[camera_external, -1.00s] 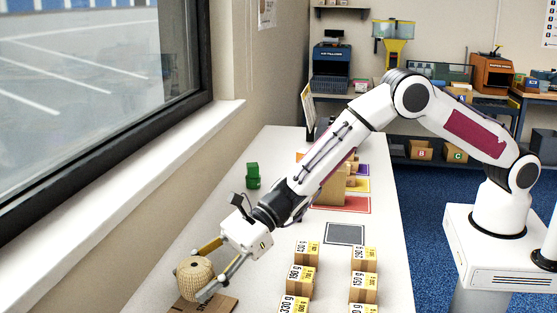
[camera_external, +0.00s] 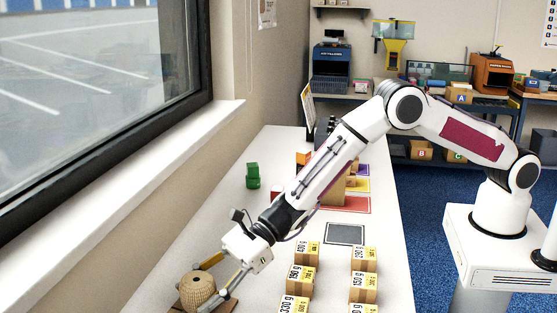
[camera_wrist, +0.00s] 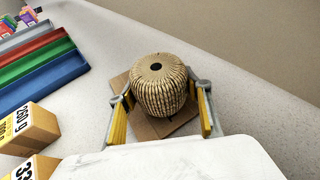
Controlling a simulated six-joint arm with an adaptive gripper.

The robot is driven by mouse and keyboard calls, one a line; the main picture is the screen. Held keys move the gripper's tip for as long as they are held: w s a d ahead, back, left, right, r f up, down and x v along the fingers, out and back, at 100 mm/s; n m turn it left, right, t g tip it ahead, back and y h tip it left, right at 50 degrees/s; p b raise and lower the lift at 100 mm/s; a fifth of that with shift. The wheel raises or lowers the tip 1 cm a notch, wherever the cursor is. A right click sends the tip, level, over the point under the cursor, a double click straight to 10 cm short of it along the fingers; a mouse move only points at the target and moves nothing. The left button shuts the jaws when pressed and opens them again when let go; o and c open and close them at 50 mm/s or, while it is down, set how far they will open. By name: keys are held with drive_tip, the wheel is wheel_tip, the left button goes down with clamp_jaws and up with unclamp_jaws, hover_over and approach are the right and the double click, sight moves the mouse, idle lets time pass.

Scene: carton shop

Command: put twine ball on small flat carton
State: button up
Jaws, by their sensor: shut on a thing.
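The twine ball (camera_external: 198,291) is a tan, ribbed, rounded ball with a dark hole in its top. It also shows in the wrist view (camera_wrist: 160,92). My gripper (camera_external: 212,287) is shut on it, with one yellow-padded finger on each side in the wrist view (camera_wrist: 162,100). The small flat carton (camera_external: 228,306) is brown and lies flat on the table under the ball. Its edges show around the ball in the wrist view (camera_wrist: 119,83). The ball looks very low over the carton or on it; I cannot tell whether they touch.
Two rows of small labelled boxes (camera_external: 363,287) stand right of my gripper. A green object (camera_external: 253,176) stands farther back near the window sill. A dark grey mat (camera_external: 345,234) and a red-edged mat (camera_external: 344,204) lie beyond the boxes. The table between ball and green object is clear.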

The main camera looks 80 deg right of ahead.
drive_tip(key=shift+f, duration=0.1)
drive_tip(key=o, duration=1.1)
drive_tip(key=shift+o, duration=0.2)
drive_tip(key=shift+d+r, duration=0.1)
drive_tip(key=shift+r, duration=0.1)
drive_tip(key=shift+v, duration=5.9)
drive_tip(key=shift+r, duration=0.1)
